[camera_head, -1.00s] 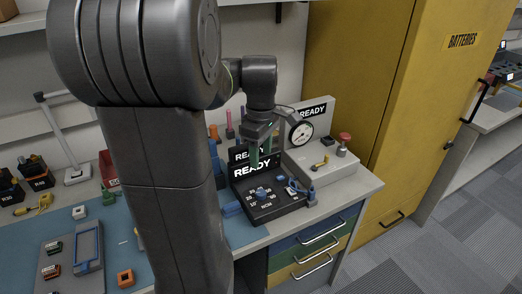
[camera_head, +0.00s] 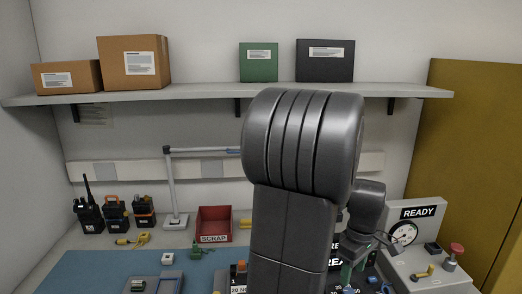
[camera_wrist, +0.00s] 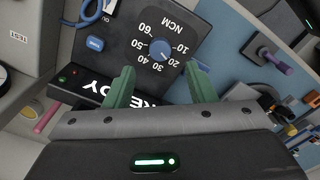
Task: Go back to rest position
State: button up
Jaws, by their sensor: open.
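My gripper (camera_head: 353,274) is at the lower right of the head view, over the black tester with a READY sign (camera_head: 334,262). My own arm hides part of that tester. In the wrist view my gripper (camera_wrist: 161,82) has its two green fingers apart with nothing held between them. Beyond the fingers is the tester's black face (camera_wrist: 195,25), with a blue dial knob (camera_wrist: 160,50) ringed by numbers marked NCM. Whether the fingers touch the tester cannot be told.
A grey gauge station (camera_head: 432,215) with a red-topped button (camera_head: 453,256) stands right of my arm. A red SCRAP bin (camera_head: 214,226), a lamp (camera_head: 173,190) and several radios (camera_head: 88,215) stand left. A shelf (camera_head: 200,94) with boxes spans above.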

aim_at(349, 291)
notch_tip(349, 291, down, 7)
jog(key=shift+r, duration=0.1)
jog(key=shift+r, duration=0.1)
dwell(0.4)
